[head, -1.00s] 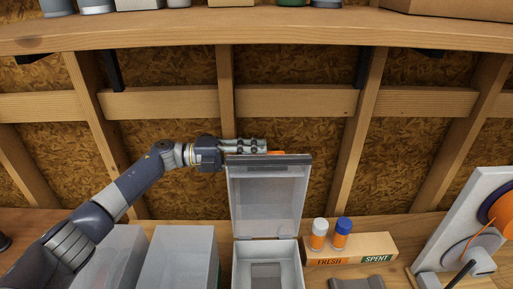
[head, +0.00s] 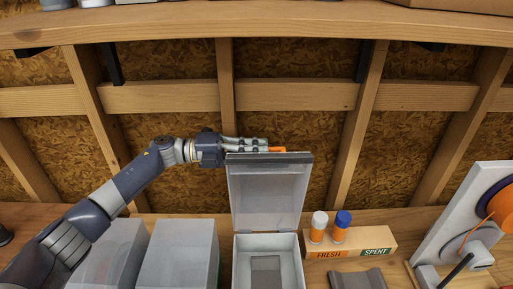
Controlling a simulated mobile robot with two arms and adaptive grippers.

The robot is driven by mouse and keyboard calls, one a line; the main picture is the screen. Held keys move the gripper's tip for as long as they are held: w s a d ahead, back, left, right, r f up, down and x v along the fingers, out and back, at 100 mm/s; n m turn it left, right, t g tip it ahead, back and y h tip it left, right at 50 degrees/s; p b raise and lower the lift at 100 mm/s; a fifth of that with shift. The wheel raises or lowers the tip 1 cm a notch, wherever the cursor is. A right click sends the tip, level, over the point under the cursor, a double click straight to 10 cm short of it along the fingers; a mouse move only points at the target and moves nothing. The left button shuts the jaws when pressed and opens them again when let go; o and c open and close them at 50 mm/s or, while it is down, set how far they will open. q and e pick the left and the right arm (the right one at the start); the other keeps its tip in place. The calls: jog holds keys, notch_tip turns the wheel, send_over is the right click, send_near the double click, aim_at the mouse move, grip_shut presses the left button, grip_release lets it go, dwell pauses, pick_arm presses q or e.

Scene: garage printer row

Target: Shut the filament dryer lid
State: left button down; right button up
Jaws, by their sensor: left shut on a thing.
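The filament dryer (head: 267,246) is an open light grey box at the bottom centre of the head view. Its translucent lid (head: 267,195) stands upright at the back, with a dark rim along the top. My left gripper (head: 268,146) is at the lid's top edge, its fingers lying level just above the dark rim. It is shut on an orange piece (head: 278,149) at that edge, which shows past the fingertips. The fingers hide most of the orange piece. My right gripper is not in view.
Two grey boxes (head: 180,255) stand left of the dryer under my left arm. Right of it, two small bottles (head: 330,226) stand on a holder (head: 350,245) marked FRESH and SPENT. A grey panel with a spool (head: 462,220) is at far right. A wooden shelf (head: 260,22) runs overhead.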

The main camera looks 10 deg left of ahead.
aim_at(257, 163)
pick_arm(q)
jog(key=s+m, duration=0.1)
jog(key=s, duration=0.1)
jog(key=s+d+m+b, duration=0.1)
jog(key=s, duration=0.2)
jog(key=shift+s, duration=0.2)
jog(key=s+d+f+m+b, duration=0.1)
jog(key=s+m+b, duration=0.3)
jog(key=s, duration=0.5)
jog(key=shift+s+d+f+b, duration=0.2)
jog(key=shift+d+b, duration=0.3)
jog(key=shift+b, duration=0.5)
jog(key=shift+r, duration=0.1)
jog(key=c, duration=1.7)
grip_release()
jog(key=shift+o, duration=0.2)
jog(key=shift+a, duration=0.1)
jog(key=v, duration=1.2)
jog(key=shift+w, duration=0.1)
jog(key=shift+c, duration=0.6)
